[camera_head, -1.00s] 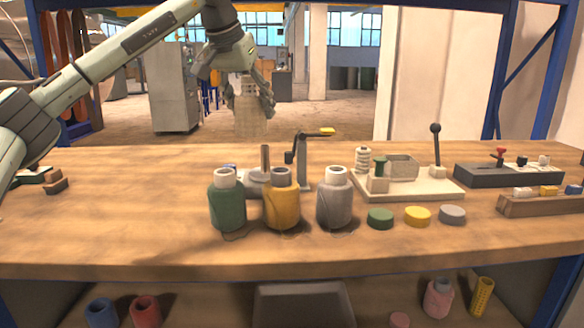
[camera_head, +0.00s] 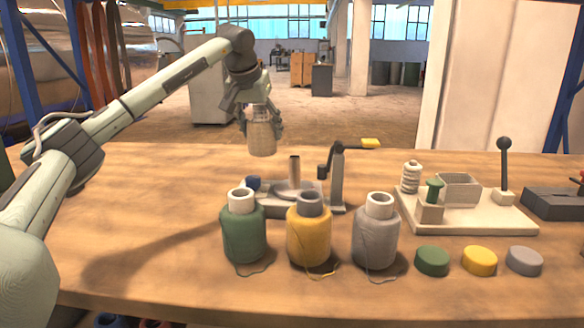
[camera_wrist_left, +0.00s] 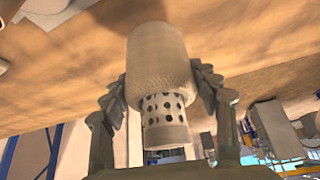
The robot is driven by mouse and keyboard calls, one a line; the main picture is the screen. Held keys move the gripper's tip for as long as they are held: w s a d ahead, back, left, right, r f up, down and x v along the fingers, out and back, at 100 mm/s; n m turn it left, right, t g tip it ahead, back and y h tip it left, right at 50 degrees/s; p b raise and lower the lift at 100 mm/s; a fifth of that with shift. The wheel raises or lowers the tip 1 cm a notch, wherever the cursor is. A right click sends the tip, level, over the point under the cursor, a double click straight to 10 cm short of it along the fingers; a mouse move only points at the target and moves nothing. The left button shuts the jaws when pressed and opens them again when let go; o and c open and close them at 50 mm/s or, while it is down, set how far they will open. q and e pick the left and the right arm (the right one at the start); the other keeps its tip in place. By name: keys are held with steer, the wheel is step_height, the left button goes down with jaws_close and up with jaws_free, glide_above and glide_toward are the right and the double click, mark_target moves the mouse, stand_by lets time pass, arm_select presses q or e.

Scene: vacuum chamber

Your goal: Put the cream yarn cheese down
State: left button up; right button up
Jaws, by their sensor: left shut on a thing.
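The cream yarn cheese (camera_head: 262,134) is held upright in the air by my left gripper (camera_head: 262,122), above the back middle of the wooden table (camera_head: 140,215). In the left wrist view the cheese (camera_wrist_left: 158,55) shows its wound yarn body and a pale perforated tube end between the two fingers (camera_wrist_left: 160,95). The left gripper is shut on it. Below and a little to the right, a grey device with an upright spindle (camera_head: 294,168) stands on the table. The cheese is clear of the spindle and of the table. My right gripper is in neither view.
Green (camera_head: 244,232), yellow (camera_head: 309,235) and grey (camera_head: 375,237) yarn cones stand in a row in front of the device. Green, yellow and grey discs (camera_head: 479,261) lie to their right. A cream board with a lever (camera_head: 465,215) is behind them. The table's left part is clear.

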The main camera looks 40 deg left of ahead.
arm_select(q)
steer(key=shift+w+d+f, duration=0.3)
steer(key=shift+d+f, duration=0.7)
steer(key=shift+f, duration=0.3)
steer(key=shift+w+d+f, duration=0.25)
steer(key=shift+d+f, duration=0.7)
steer(key=shift+f, duration=0.4)
steer(key=shift+w+d+f, duration=0.3)
steer(key=shift+d+f, duration=0.7)
steer(key=shift+f, duration=0.3)
steer(key=o, duration=1.3)
